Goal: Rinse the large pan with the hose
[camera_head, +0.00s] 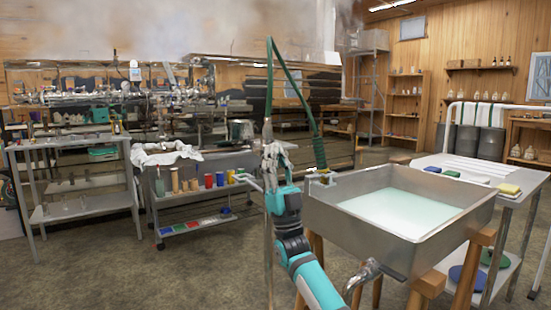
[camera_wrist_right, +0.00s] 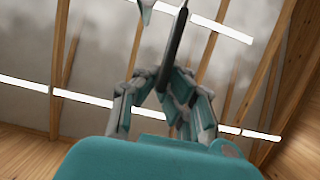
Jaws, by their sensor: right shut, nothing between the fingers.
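The large metal pan (camera_head: 385,235) stands on wooden legs at the right of the head view. Pale greenish liquid (camera_head: 400,208) covers its bottom. A green hose (camera_head: 316,140) arches high, left of the pan, with one side coming down beside the pan's left end. A thin upright pipe (camera_head: 268,215) runs down behind my right gripper (camera_head: 272,150). This gripper is shut and points up, left of the pan and apart from it. In the right wrist view its fingers (camera_wrist_right: 164,82) meet, with a dark rod showing just above them. My left gripper is out of view.
A metal side table (camera_head: 480,172) with sponges and brushes stands right of the pan. A cart (camera_head: 185,209) with coloured cups stands to the left. A bent drain pipe (camera_head: 362,276) sticks out at the pan's near side. The floor at front left is clear.

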